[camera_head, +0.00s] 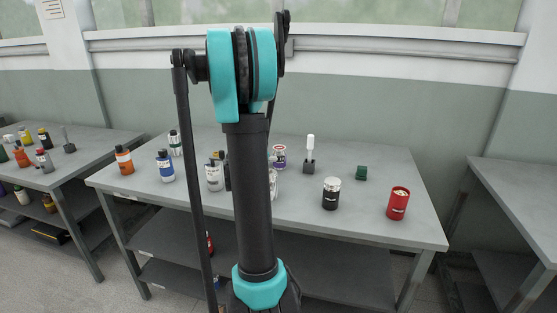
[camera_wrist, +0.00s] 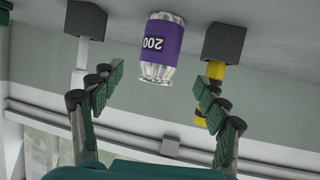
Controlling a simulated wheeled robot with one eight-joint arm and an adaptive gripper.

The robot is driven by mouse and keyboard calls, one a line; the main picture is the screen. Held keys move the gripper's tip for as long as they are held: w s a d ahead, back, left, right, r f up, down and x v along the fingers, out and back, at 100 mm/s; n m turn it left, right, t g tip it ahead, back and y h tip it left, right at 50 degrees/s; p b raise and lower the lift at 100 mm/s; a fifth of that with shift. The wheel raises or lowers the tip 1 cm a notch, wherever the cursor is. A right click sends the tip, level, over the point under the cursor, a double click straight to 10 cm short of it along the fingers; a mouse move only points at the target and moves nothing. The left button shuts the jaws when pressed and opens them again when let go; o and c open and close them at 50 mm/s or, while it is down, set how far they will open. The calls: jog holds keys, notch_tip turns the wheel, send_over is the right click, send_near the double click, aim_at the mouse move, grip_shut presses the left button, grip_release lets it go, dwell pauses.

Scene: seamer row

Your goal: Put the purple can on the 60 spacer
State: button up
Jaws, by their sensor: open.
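The purple can (camera_wrist: 162,47) has clear ends and a label reading 200, which appears upside down in the wrist view. In the head view, a small purple-and-white can (camera_head: 279,157) stands on the middle table, just right of my arm. My gripper (camera_wrist: 158,79) is open and empty. Its green-padded fingers are spread on either side of the can's near end, and the can appears beyond the fingertips, untouched. The head view hides the gripper behind the arm. I cannot identify a spacer marked 60 in either view.
A dark block with a white post (camera_head: 309,165) stands right of the can; one with a yellow post (camera_wrist: 223,43) shows in the wrist view. A green block (camera_head: 361,173), black can (camera_head: 331,195) and red can (camera_head: 398,204) stand farther right. Several bottles stand left.

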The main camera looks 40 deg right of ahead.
aim_at(280, 154)
jog(key=shift+x, duration=4.35)
jog(key=shift+c, duration=0.6)
jog(key=c, duration=1.1)
jog(key=shift+o, duration=0.2)
jog(key=shift+r, duration=0.15)
